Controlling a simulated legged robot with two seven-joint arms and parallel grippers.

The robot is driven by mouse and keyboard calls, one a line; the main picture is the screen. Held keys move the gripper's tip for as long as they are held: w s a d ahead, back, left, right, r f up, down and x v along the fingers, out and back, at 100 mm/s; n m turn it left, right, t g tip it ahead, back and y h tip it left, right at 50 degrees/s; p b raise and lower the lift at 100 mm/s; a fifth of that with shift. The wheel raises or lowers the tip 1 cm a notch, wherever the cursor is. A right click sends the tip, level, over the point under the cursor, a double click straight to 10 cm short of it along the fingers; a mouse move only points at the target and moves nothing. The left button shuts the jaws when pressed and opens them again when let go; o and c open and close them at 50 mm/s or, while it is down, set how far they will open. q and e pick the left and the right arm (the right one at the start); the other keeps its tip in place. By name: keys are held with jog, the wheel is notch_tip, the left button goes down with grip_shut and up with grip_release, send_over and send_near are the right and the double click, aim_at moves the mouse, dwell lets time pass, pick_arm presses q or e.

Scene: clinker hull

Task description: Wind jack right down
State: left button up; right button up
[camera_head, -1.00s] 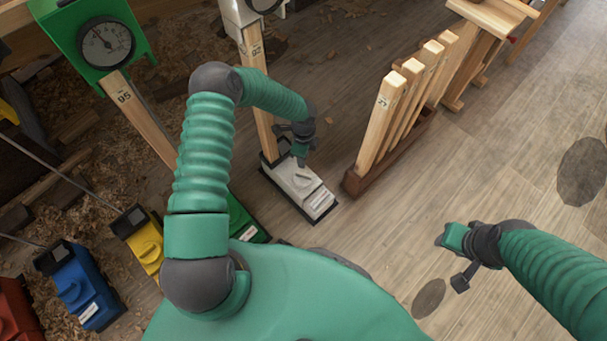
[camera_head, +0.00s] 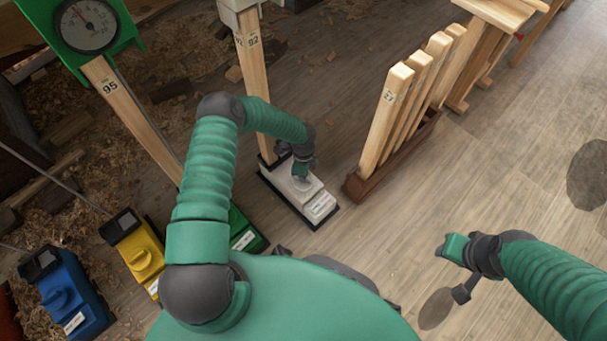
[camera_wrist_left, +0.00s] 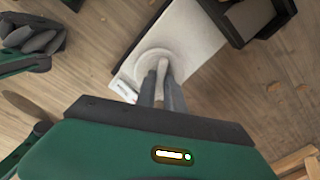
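The white jack (camera_head: 312,200) stands on the floor at the centre, a timber post marked 92 (camera_head: 255,80) rising from its far end. Its round knob with a raised bar shows in the left wrist view (camera_wrist_left: 160,66). My left gripper (camera_head: 302,176) is down at the knob. In the left wrist view its two fingers (camera_wrist_left: 160,88) lie on either side of the bar, close against it, and appear shut on it. My right gripper (camera_head: 450,248) hangs over bare floor at the right, away from the jack; its finger gap is not clear.
A green jack (camera_head: 245,235) with post 95 and a dial gauge (camera_head: 88,27) stands left. Yellow (camera_head: 138,252) and blue (camera_head: 68,295) jacks follow. A brown rack of timber posts (camera_head: 390,165) stands close right of the white jack.

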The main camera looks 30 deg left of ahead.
pick_arm(q)
grip_shut()
jog(key=shift+r+n, duration=0.1)
jog(key=shift+n, duration=0.2)
jog(key=shift+n+p, duration=1.25)
jog(key=shift+n, duration=0.55)
jog(key=n+p, duration=0.1)
jog(key=n, duration=0.2)
jog(key=shift+w+n, duration=0.1)
jog(key=shift+n, duration=0.2)
jog(key=shift+n+p, duration=0.35)
jog(key=shift+n, duration=1.25)
jog(key=o, duration=0.5)
grip_release()
